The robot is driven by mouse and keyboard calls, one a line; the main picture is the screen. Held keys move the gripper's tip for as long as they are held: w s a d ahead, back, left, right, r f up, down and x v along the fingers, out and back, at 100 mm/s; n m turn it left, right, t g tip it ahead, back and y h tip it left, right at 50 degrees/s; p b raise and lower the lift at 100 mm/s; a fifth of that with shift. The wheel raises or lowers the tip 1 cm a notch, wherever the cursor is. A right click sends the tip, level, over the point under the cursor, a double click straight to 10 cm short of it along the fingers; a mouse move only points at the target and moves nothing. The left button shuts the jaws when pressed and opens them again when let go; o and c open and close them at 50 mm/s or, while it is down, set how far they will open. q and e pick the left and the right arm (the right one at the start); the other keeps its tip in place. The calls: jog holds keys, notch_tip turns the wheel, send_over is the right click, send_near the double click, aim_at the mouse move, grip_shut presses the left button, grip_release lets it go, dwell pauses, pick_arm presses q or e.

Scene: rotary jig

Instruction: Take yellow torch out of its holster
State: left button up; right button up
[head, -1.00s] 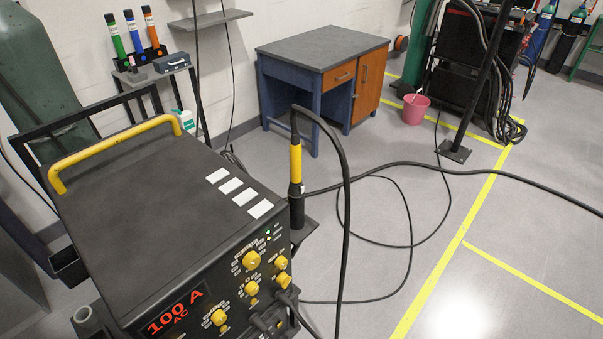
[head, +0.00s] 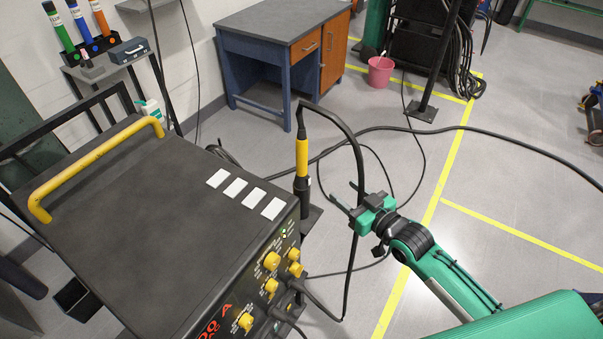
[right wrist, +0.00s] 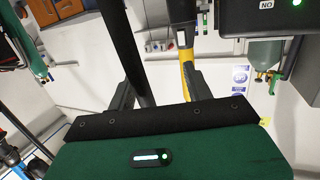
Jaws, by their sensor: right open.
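The yellow torch (head: 302,157) stands upright beside the right side of the welding machine (head: 150,215). Its black neck is at the top, and its lower end sits in the dark holster (head: 305,200). A black cable loops from its top down to the floor. My right gripper (head: 343,191) is to the right of the torch, open, with its fingers pointing towards it and apart from it in the head view. In the right wrist view the torch (right wrist: 187,70) shows beyond the fingers, close to the right one. My left gripper is not in view.
The torch's hanging cable (head: 358,170) passes close to my right gripper. A blue desk (head: 270,45) with orange fronts and a pink bucket (head: 380,72) stand behind. The machine's yellow handle (head: 95,165) rises at the left. Open floor with yellow lines lies to the right.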

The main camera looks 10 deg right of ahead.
jog(key=n+y, duration=0.1)
jog(key=y, duration=0.1)
send_near(306, 151)
jog(key=shift+t, duration=0.3)
jog(key=p+x, duration=0.5)
jog(key=x, duration=0.6)
jog(key=shift+s+f, duration=0.1)
jog(key=shift+f, duration=0.1)
jog(key=shift+w+a+f, duration=0.1)
jog(key=shift+w+a, duration=0.1)
jog(key=shift+w, duration=0.1)
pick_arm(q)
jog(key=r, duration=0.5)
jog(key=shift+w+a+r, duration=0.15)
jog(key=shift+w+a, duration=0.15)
pick_arm(e)
jog(key=c, duration=1.1)
